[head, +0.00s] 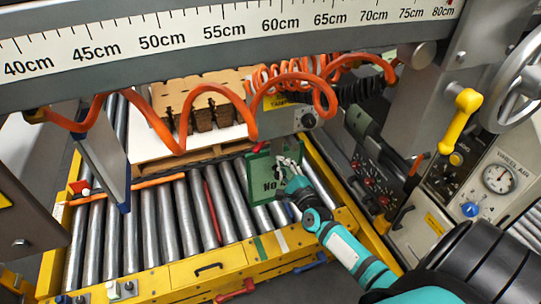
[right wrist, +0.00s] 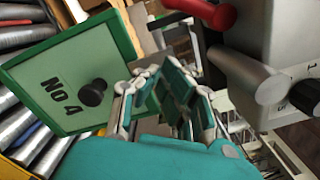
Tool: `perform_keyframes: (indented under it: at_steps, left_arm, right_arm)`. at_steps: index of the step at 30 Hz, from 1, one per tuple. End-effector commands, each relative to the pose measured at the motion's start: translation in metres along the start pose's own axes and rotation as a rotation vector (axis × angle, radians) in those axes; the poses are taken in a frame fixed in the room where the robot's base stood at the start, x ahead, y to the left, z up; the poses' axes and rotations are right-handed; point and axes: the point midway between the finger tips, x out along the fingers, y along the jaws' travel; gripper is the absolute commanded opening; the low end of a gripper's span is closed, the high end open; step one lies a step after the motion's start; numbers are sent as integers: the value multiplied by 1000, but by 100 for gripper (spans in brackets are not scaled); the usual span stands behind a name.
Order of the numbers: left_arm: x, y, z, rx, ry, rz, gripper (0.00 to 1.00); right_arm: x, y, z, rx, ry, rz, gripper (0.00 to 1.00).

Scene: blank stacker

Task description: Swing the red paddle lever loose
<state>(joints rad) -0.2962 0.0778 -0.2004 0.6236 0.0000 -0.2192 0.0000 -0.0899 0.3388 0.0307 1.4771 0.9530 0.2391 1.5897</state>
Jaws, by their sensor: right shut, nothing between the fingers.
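A red lever (right wrist: 205,12) with a rounded end shows at the top of the right wrist view, beside a grey box (right wrist: 290,50). I cannot pick out this lever for sure in the head view. My right gripper (head: 287,163) is over the rollers, in front of a green-framed plate marked "No 4" (head: 262,182). In the right wrist view my right gripper (right wrist: 168,92) is shut and empty. It is below the red lever in the picture and apart from it. The plate (right wrist: 28,75) with a black knob is left of the fingers. My left gripper is out of view.
A roller conveyor (head: 150,220) with a yellow frame lies below. An orange coiled hose (head: 212,90) hangs under the ruler beam (head: 220,40). A control panel with a gauge (head: 499,180) and yellow lever (head: 462,115) stands at right. A red handle (head: 236,291) is at the front edge.

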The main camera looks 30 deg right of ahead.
Motion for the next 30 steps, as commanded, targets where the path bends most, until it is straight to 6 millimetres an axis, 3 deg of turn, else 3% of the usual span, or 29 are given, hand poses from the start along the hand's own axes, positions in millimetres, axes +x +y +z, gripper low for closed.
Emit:
perform_keyframes:
  at_steps: [3, 6, 12, 30]
  left_arm:
    - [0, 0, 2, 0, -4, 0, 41]
    - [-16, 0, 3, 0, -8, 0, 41]
    - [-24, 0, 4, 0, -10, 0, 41]
    - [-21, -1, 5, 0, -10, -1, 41]
  right_arm:
    - [26, -1, 0, -2, -1, -2, 0]
    - [26, -3, 22, 4, 0, 0, 0]
    - [30, -1, 37, -1, 1, 1, 0]
    - [30, 2, 39, 24, 0, 0, 0]
